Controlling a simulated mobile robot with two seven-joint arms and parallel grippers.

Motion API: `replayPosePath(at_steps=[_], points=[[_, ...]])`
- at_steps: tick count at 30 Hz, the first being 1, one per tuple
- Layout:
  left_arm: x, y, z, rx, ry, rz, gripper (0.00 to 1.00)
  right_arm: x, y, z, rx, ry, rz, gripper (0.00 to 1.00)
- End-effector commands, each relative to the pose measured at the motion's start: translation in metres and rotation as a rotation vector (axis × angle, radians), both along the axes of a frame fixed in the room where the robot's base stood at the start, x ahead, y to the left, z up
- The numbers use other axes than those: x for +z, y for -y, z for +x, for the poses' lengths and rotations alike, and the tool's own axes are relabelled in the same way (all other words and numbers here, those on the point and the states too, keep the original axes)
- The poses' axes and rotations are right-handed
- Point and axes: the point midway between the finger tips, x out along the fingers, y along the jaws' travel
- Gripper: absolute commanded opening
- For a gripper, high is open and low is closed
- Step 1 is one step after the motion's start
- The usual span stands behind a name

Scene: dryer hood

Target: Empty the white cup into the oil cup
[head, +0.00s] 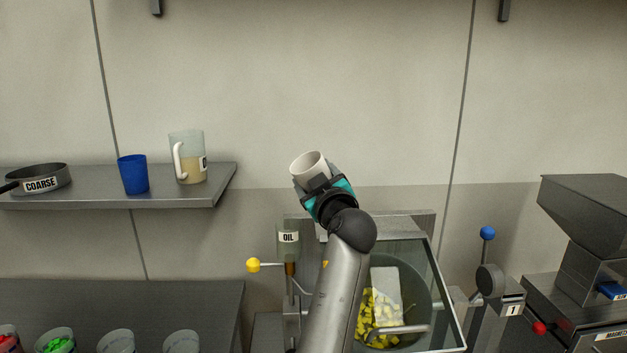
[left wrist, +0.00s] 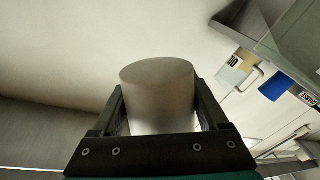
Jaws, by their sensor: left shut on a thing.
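The white cup (head: 308,167) is in my left gripper (head: 323,184), tilted with its mouth up and to the left; what is inside cannot be made out. In the left wrist view the white cup (left wrist: 158,95) sits between the two dark fingers of my left gripper (left wrist: 160,118). The oil cup (head: 288,240) is a clear upright vessel with an OIL label, below and left of the white cup and apart from it. A little amber shows beneath it. My right gripper is in neither view.
A wall shelf (head: 222,186) at left holds a COARSE pan (head: 42,180), a blue cup (head: 133,175) and a clear jug (head: 188,160). A yellow-knobbed lever (head: 253,265) sticks out left of the oil cup. A drum (head: 410,290) with yellow pieces is behind my forearm.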

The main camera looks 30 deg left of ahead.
Motion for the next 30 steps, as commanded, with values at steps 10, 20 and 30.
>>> replayPosePath(at_steps=[10,20,30], points=[[0.001,0.001,0.001,0.0,0.042,-0.029,0.14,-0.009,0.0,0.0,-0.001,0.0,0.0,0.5],[0.001,0.001,0.002,-0.001,0.08,-0.056,0.14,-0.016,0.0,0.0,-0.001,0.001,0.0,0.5],[0.002,0.002,0.003,-0.001,0.119,-0.085,0.14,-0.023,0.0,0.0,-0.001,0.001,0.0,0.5]])
